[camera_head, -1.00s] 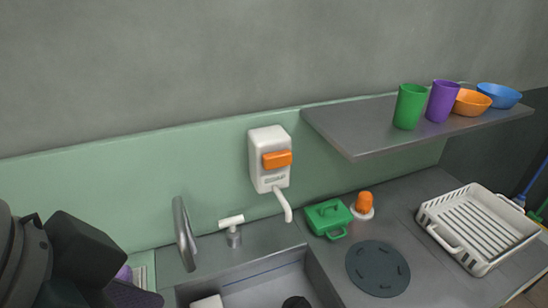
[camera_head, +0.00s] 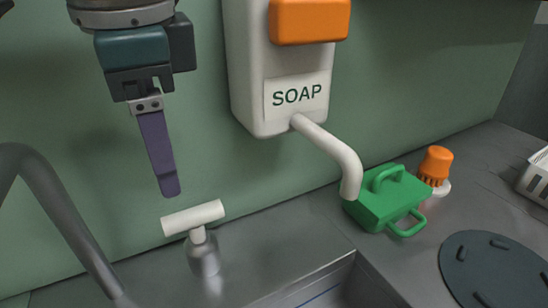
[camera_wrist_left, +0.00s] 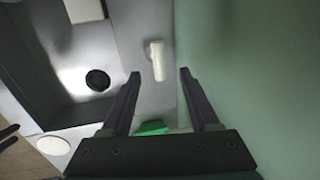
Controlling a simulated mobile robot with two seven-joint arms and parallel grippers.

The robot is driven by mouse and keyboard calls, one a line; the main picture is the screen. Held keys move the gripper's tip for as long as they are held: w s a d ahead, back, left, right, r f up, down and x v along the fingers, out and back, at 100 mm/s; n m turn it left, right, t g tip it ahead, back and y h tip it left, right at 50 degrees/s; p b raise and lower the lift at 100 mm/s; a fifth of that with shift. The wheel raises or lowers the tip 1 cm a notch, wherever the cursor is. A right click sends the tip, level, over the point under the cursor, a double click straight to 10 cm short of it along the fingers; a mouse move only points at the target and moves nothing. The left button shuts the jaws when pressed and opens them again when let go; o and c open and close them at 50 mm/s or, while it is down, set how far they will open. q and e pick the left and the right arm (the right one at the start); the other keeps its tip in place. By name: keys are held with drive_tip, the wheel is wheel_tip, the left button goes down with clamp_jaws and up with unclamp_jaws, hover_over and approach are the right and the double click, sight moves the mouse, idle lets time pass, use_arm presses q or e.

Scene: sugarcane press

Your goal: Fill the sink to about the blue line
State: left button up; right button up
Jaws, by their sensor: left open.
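My left gripper (camera_head: 168,188) hangs fingers down, just above and left of the white tap handle (camera_head: 193,217). In the left wrist view my left gripper (camera_wrist_left: 160,75) is open and empty, with the tap handle (camera_wrist_left: 157,60) beyond the fingertips, within the gap between them; they look apart from it. The grey spout (camera_head: 62,215) curves at the left. The sink (camera_head: 365,285) shows only a corner, with part of the blue line (camera_head: 322,297) on its wall. In the left wrist view a round black piece (camera_wrist_left: 97,80) lies in the sink; I see no clear water surface. My right gripper is not identifiable.
A soap dispenser (camera_head: 252,85) with an orange button and white nozzle is on the wall, right of my gripper. A green lidded box (camera_head: 385,205), an orange-topped brush (camera_head: 435,165) and a dark round mat (camera_head: 490,270) are on the counter. A white rack (camera_head: 537,178) stands far right.

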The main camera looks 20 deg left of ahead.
sight(179, 217)
use_arm(q)
drive_tip(key=f, duration=0.3)
drive_tip(key=a+f+b, duration=0.1)
drive_tip(key=f, duration=0.2)
drive_tip(key=w+f+b, duration=0.1)
drive_tip(key=f, duration=0.2)
drive_tip(key=shift+a+f, duration=0.15)
drive_tip(key=shift+f, duration=0.2)
use_arm(e)
drive_tip(key=f, duration=0.2)
drive_tip(key=shift+s+d+f, duration=0.2)
drive_tip(key=shift+f, duration=0.1)
use_arm(q)
drive_tip(key=shift+c, duration=0.3)
clamp_jaws()
use_arm(e)
drive_tip(key=shift+a, duration=0.1)
